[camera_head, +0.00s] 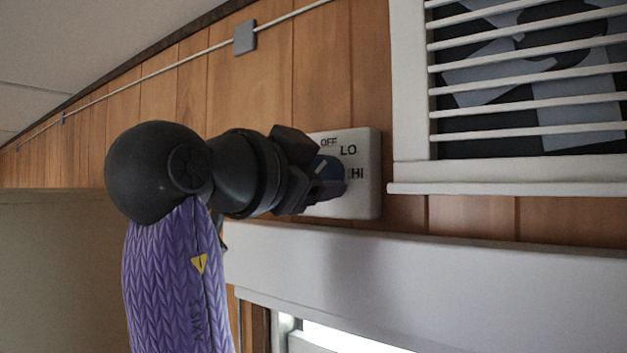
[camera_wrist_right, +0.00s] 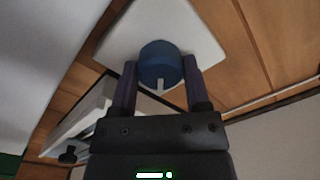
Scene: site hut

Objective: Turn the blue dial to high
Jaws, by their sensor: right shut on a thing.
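The blue dial (camera_head: 331,168) sits on a white plate (camera_head: 368,190) on the wood wall. The plate carries the marks OFF, LO and HI. In the head view my right gripper (camera_head: 322,182) covers much of the dial, so its setting is hard to read there. In the right wrist view the blue dial (camera_wrist_right: 160,62) lies between the two fingers of my right gripper (camera_wrist_right: 160,75), which is shut on its sides. A pale pointer mark on the dial faces the gripper's palm in that view. My left gripper is not in view.
A white slatted vent (camera_head: 530,90) is on the wall to the right of the plate. A pale ledge (camera_head: 430,270) runs just below the plate. A thin cable with a grey clip (camera_head: 244,37) runs along the wall above.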

